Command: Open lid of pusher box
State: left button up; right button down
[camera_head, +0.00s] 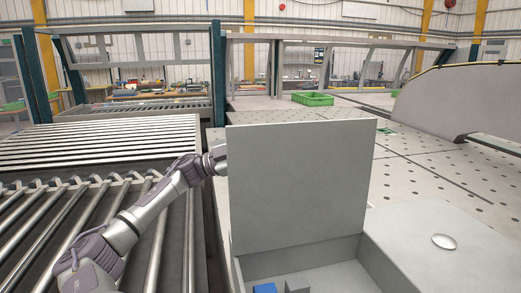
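The pusher box (372,262) is a grey box at the bottom centre right. Its lid (300,185) stands upright at the back of the opening, so the box is open. Inside, a small blue block (265,288) and a grey block (297,286) show at the bottom edge of the picture. My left arm reaches in from the left, over the rollers, to the lid's left edge. Its gripper is hidden behind the lid, so I cannot see its fingers or whether it touches the lid. My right gripper is not in view.
A grey surface with a round silver disc (444,242) lies right of the opening. A roller conveyor (95,150) fills the left. A perforated table (440,165) with a green crate (312,99) is behind, and a large curved grey panel (455,100) stands at right.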

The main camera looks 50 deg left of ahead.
pick_arm(q)
jog(key=shift+s, duration=0.15)
jog(key=shift+p+v, duration=0.55)
jog(key=shift+v, duration=0.25)
jog(key=p, duration=0.3)
send_near(242, 155)
jog(key=w+a+f, duration=0.2)
jog(key=a+f, duration=0.1)
jog(key=a, duration=0.2)
dwell(0.6)
jog(key=shift+w+r, duration=0.1)
jog(key=shift+w, duration=0.1)
